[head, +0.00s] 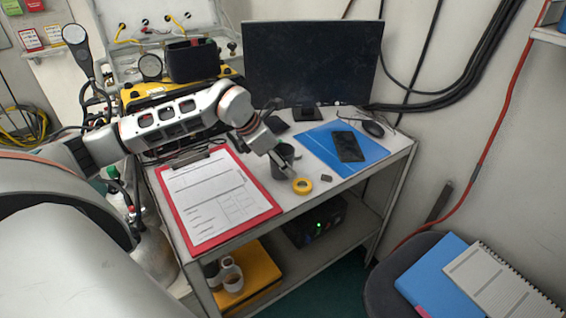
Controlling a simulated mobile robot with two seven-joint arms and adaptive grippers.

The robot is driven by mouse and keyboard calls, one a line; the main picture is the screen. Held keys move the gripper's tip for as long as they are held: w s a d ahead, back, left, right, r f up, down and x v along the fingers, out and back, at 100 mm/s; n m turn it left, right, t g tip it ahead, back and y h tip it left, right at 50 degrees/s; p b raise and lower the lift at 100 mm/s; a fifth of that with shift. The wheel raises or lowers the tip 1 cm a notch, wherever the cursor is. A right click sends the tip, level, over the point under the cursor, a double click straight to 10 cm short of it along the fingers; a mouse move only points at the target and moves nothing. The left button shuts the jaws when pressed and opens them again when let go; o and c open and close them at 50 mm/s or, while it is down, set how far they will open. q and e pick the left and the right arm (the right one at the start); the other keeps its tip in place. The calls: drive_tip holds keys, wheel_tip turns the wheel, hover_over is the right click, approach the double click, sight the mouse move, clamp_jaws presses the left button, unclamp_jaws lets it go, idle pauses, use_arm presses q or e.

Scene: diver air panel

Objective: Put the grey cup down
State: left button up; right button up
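The grey cup (286,151) is dark and upright over the white desk top, between the red clipboard and the blue mat. My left gripper (282,162) reaches it from the left, with its fingers at the cup's upper wall. It looks shut on the cup, though the far finger is partly hidden. I cannot tell whether the cup's base touches the desk or hangs slightly above it. My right gripper is not in view.
A red clipboard (274,211) with paper lies left of the cup. A blue mat (318,139) with a phone (348,146), a mouse (373,129) and a monitor (312,62) are behind and right.

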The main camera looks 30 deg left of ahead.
use_arm(q)
drive_tip(key=shift+f, duration=0.45)
drive_tip(key=shift+f, duration=0.1)
drive_tip(key=o, duration=1.5)
drive_tip(key=shift+r, duration=0.4)
drive_tip(key=v, duration=1.2)
drive_tip(key=shift+r, duration=0.2)
